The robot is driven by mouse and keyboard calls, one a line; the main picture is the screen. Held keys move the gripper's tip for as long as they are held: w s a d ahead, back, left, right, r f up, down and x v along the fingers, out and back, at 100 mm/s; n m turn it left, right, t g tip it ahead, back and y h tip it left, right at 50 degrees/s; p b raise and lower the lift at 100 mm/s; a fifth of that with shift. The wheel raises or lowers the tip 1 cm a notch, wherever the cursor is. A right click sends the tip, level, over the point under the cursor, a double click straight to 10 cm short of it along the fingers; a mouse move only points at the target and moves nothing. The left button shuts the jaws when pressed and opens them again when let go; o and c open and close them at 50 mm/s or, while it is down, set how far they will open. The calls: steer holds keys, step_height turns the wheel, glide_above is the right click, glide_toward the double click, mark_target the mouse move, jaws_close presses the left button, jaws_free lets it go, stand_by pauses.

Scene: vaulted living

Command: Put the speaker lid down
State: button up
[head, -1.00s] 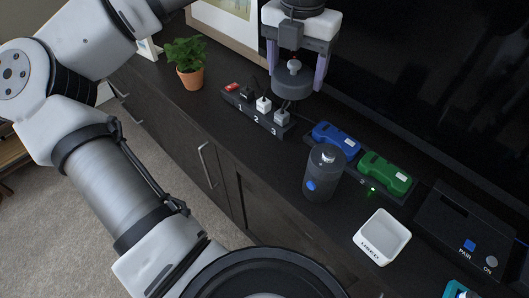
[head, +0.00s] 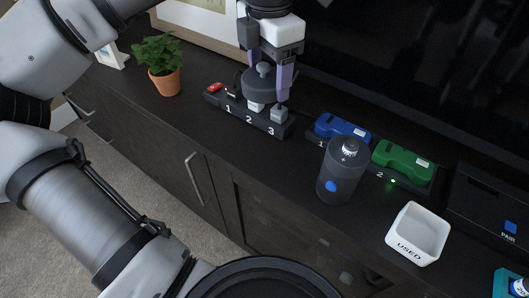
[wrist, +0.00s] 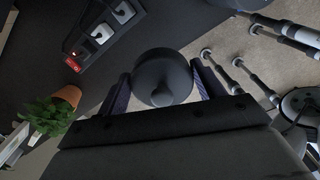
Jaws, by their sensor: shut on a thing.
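The speaker lid (head: 262,80) is a dark grey disc with a small knob on top. My gripper (head: 264,84) is shut on it, with one purple finger at each side. The lid is held level, in front of the numbered strip at the back in the head view and partly covering it. The lid also fills the middle of the wrist view (wrist: 163,84), between the fingers. The speaker body (head: 343,172), a dark grey cylinder with a blue button, stands upright on the cabinet. A silver-topped piece shows in its open top.
The dark cabinet top (head: 290,160) has free room left of the speaker. The numbered strip (head: 243,118), blue and green packs (head: 403,160), white USED tray (head: 418,234) and black PAIR box (head: 490,215) stand around. A potted plant (head: 160,62) is at left.

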mark_target(267, 155)
step_height(267, 155, down, 19)
steer(key=shift+f+b, duration=0.1)
steer(key=shift+b, duration=0.75)
steer(key=shift+f, duration=0.15)
steer(key=o, duration=1)
steer(key=shift+c, duration=0.2)
step_height(267, 155, up, 12)
steer(key=p, duration=0.1)
steer(key=shift+r, duration=0.25)
